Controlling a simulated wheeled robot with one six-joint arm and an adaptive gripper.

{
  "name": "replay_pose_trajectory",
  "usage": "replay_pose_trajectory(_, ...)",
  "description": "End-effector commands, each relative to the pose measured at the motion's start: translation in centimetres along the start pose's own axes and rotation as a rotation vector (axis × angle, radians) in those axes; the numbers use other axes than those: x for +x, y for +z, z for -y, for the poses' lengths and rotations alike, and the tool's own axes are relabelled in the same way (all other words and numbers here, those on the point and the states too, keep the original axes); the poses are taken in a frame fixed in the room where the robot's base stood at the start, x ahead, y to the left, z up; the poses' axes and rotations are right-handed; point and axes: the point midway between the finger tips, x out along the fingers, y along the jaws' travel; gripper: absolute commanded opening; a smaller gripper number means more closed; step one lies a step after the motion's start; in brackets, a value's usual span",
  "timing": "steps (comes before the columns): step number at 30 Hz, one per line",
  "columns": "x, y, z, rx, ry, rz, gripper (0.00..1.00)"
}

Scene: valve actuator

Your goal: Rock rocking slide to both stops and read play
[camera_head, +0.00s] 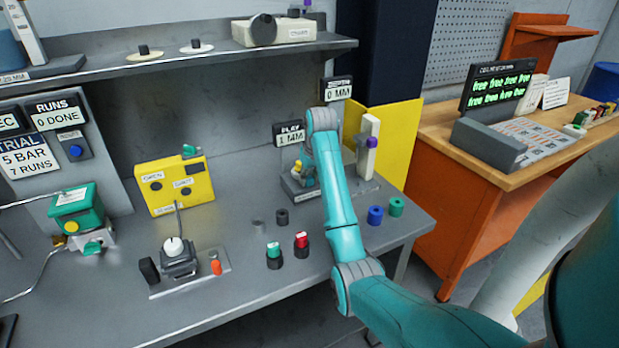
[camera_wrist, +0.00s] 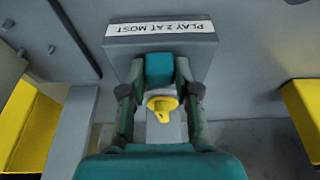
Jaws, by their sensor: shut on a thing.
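In the wrist view my gripper (camera_wrist: 160,76) is shut on a teal block, likely the rocking slide (camera_wrist: 160,66), with one finger on each side. The block sits against a grey fixture (camera_wrist: 205,50) labelled "PLAY 2 AT MOST", upside down in this view. A yellow knob-like part (camera_wrist: 162,104) shows between the fingers. In the head view the fixture base (camera_head: 305,193) stands at the back right of the bench, and my arm hides the gripper and most of the slide. The play display (camera_head: 289,134) behind it reads "1 MM".
Another display (camera_head: 338,89) reads "0 MM". A white post with a purple piece (camera_head: 368,148) stands right of my arm, before a yellow panel (camera_head: 395,140). Red (camera_head: 301,243) and green-topped (camera_head: 273,254) pieces stand in front.

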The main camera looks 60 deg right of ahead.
Motion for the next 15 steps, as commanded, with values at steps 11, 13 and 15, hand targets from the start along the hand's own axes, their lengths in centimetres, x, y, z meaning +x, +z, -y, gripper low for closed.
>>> replay_pose_trajectory(11,0.11,0.1,0.22,-0.001,-0.001,0.003,0.03)
replay_pose_trajectory(13,0.1,0.09,0.22,-0.001,-0.001,0.003,0.46)
replay_pose_trajectory(15,0.08,0.07,0.22,-0.001,-0.001,0.003,0.6)
